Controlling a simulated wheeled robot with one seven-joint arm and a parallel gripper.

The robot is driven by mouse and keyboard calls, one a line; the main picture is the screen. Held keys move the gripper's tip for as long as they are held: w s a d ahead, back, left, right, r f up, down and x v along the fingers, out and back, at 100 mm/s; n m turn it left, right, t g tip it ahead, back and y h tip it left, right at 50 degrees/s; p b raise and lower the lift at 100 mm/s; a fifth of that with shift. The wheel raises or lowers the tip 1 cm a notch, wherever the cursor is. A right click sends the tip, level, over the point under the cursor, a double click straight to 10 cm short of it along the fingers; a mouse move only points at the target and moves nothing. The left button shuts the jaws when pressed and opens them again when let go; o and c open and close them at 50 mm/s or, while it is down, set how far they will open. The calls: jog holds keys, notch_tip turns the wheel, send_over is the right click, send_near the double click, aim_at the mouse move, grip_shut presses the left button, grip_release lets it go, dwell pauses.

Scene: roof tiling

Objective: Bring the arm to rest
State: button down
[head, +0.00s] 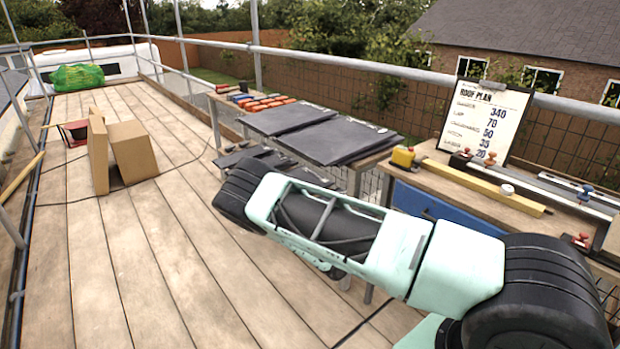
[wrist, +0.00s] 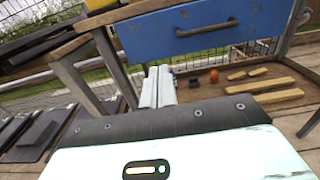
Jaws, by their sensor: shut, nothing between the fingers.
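My gripper (wrist: 157,88) shows in the wrist view, its two pale fingers side by side and closed with nothing between them. It points toward the workbench with the blue drawer (wrist: 200,28), apart from it. In the head view my pale green and black arm (head: 400,255) reaches from the lower right toward the middle, beside the benches and over the plank deck. My gripper's fingers are hidden in the head view.
Dark slates (head: 335,138) lie on the middle bench. A cardboard box (head: 132,152) stands on the deck (head: 150,250), which is largely clear at left.

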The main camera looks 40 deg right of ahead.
jog(key=s+a+r+m+g+y+p, duration=0.1)
jog(key=s+a+r+m+y+p, duration=0.25)
jog(key=a, duration=0.55)
jog(key=s+a+r+m+g+y, duration=0.2)
jog(key=a+r+m+y, duration=0.15)
jog(key=a+r, duration=0.4)
jog(key=s+a+r+m+g+y+p, duration=0.1)
jog(key=s+a+r+m+y, duration=0.2)
jog(key=a, duration=0.8)
jog(key=s+a+r+m+t+y+p, duration=0.1)
jog(key=s+a+r+y+p, duration=0.3)
jog(key=s+a+r+y, duration=0.4)
jog(key=s+a+r+t, duration=0.1)
jog(key=s+a+r, duration=0.5)
jog(key=a+r, duration=0.3)
jog(key=shift+a+r+t+y, duration=0.2)
jog(key=shift+r+t+y, duration=0.1)
jog(key=shift+r+t, duration=0.15)
